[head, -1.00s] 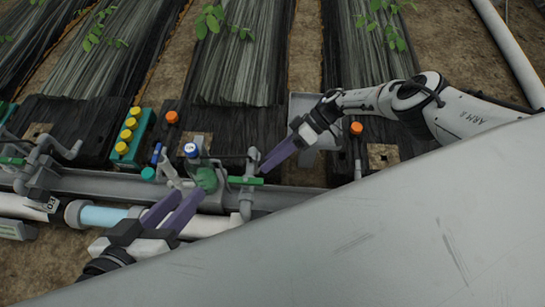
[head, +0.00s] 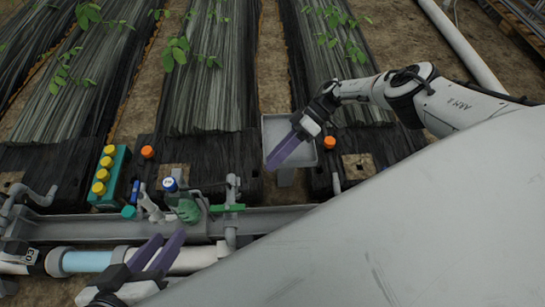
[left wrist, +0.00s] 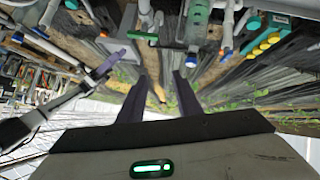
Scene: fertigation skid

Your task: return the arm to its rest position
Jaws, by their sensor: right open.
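My left gripper (head: 168,246) is at the lower left of the head view, above the pipe at the near side of the skid. Its purple fingers are apart, with nothing between them. They also show in the left wrist view (left wrist: 160,85), with clear space between. My right gripper (head: 275,163) is open and empty. It hangs over a grey tray (head: 268,133), right of and beyond the green valve handle (head: 227,208), apart from it. The right gripper also shows at the left of the left wrist view (left wrist: 108,66).
A blue-capped bottle (head: 170,186) stands near a green rounded object (head: 187,211) on the grey channel (head: 85,226). A green rack with yellow caps (head: 109,178) stands left. Orange knobs (head: 147,152) top dark blocks. A large pale surface (head: 390,230) fills the lower right.

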